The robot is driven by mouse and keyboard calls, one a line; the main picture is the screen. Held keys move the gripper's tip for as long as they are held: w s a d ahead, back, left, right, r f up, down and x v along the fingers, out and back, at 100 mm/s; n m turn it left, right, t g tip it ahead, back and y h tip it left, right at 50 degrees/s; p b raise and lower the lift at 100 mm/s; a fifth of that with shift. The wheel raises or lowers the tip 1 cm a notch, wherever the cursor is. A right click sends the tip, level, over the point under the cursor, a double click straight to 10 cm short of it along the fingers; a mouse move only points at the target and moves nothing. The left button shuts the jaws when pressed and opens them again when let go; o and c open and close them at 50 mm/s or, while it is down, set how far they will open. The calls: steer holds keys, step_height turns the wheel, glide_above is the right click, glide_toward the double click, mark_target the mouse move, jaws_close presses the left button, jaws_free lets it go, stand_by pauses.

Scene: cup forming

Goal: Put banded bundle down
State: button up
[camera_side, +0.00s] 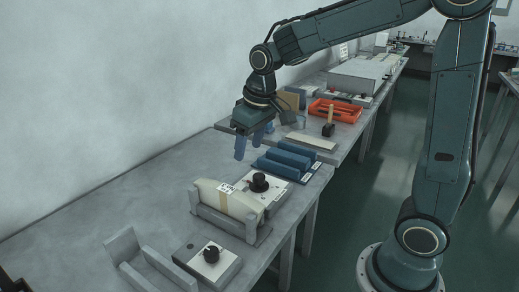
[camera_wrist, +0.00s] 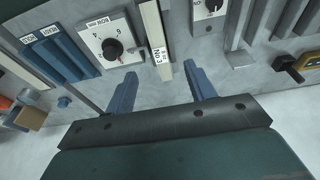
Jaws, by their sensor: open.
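The banded bundle (camera_side: 211,192) is a long cream piece with a tan band and a white label. In the side view it lies lengthwise in a grey cradle (camera_side: 207,217). The underside of the bundle is hidden by the cradle walls.
A dial box (camera_side: 277,190) stands close behind the bundle, and another dial box (camera_side: 225,262) in front. An empty grey cradle (camera_side: 125,246) stands at the front left. An orange tray (camera_side: 345,108) lies behind.

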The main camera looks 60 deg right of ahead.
steer(key=s+r+t, duration=0.1)
steer(key=s+r, duration=0.1)
steer(key=s, duration=0.8)
steer(key=s+a+r+t, duration=0.1)
steer(key=s+r+t, duration=0.1)
steer(key=s, duration=0.8)
steer(key=shift+s+a, duration=0.2)
steer(key=shift+a, duration=0.05)
